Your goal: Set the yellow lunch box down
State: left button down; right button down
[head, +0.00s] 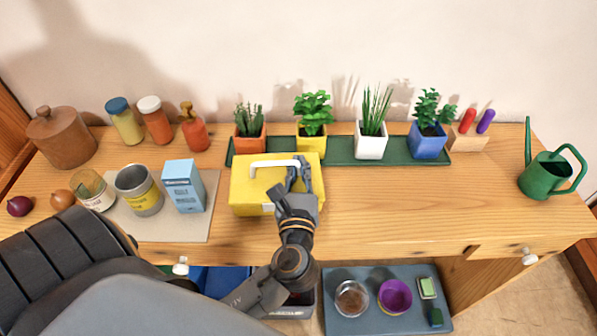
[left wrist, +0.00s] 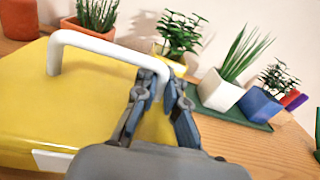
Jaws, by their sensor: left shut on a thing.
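The yellow lunch box (head: 252,191) is at the middle of the wooden table, in front of the green plant tray, with its white handle (head: 275,163) on top. It also fills the left side of the left wrist view (left wrist: 60,110). My left gripper (head: 298,172) is shut on the right end of the white handle; its fingers close around the handle in the left wrist view (left wrist: 160,85). The box looks level. I cannot tell whether its underside touches the table. My right gripper does not show.
Potted plants stand on the green tray (head: 340,151) behind the box. A grey mat (head: 195,228) with a blue carton (head: 184,186) and a can (head: 138,190) lies to the left. The table is clear to the right, up to the green watering can (head: 547,176).

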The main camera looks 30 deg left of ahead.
pick_arm(q)
jog(key=shift+f, duration=0.65)
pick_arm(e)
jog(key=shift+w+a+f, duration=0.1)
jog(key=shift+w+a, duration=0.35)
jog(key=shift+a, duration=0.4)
pick_arm(q)
jog(key=c, duration=1.5)
grip_release()
jog(key=shift+f, duration=0.1)
jog(key=shift+o, duration=0.3)
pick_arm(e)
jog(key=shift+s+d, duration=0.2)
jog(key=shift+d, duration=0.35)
